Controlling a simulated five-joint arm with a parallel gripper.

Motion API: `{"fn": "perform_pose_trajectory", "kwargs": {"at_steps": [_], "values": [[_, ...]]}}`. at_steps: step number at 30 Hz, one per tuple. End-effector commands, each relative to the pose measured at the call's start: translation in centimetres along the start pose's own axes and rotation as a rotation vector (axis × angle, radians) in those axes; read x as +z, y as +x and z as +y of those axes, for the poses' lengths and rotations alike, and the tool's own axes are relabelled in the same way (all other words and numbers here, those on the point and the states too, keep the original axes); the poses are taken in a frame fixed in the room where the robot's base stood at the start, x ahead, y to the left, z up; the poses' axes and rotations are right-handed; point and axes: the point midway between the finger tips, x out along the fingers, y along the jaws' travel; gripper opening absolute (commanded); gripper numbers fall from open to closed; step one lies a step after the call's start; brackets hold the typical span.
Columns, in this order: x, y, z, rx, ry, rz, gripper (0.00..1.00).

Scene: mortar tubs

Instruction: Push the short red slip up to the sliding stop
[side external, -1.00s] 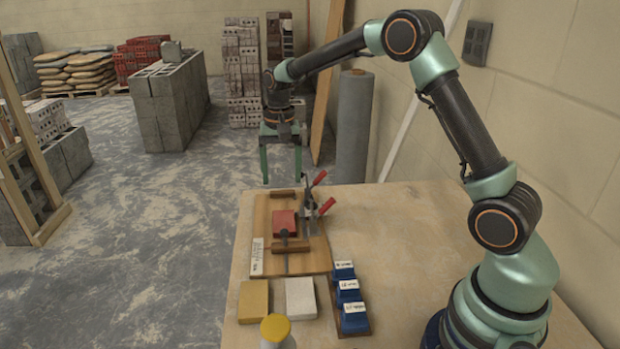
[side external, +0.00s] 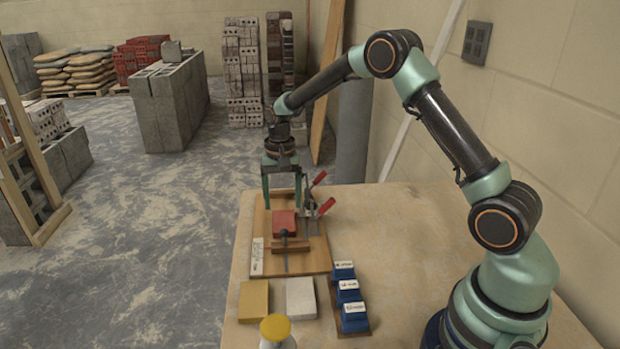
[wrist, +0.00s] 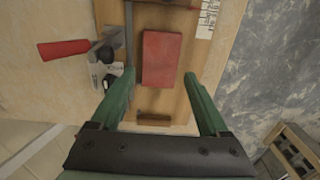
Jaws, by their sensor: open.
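The short red slip (side external: 285,222) lies flat on a wooden board; it also shows in the wrist view (wrist: 162,58). The sliding stop looks to be the wooden bar (side external: 291,247) with a dark knob, on the slip's near side in the side view. Bare wood shows between slip and bar at the top of the wrist view. My gripper (side external: 282,205) is open and empty, pointing down over the slip's far end. In the wrist view its fingers (wrist: 160,77) flank that end, apart from it. Their height above the board is unclear.
A second wooden bar (wrist: 154,118) lies at the board's far end. A red-handled clamp (side external: 309,207) stands close on the board's right. A white label (side external: 257,257), yellow block (side external: 253,302), pale block (side external: 300,298) and blue labelled blocks (side external: 348,294) sit nearer the camera.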

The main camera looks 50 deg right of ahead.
Motion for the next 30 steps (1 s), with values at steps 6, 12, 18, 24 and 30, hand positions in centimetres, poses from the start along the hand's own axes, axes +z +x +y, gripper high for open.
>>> {"fn": "perform_pose_trajectory", "kwargs": {"at_steps": [6, 12, 18, 24, 30], "values": [[0.1, 3.5, 0.0, 0.001, 0.0, -0.001, 0.79], [0.0, 5.1, 0.0, 0.0, 0.0, 0.0, 0.79], [0.0, 5.5, 0.0, -0.001, 0.0, 0.001, 0.79], [0.0, 5.4, 0.0, -0.001, 0.0, 0.001, 0.67], [0.0, 5.4, 0.0, -0.001, 0.0, 0.001, 0.03]]}}
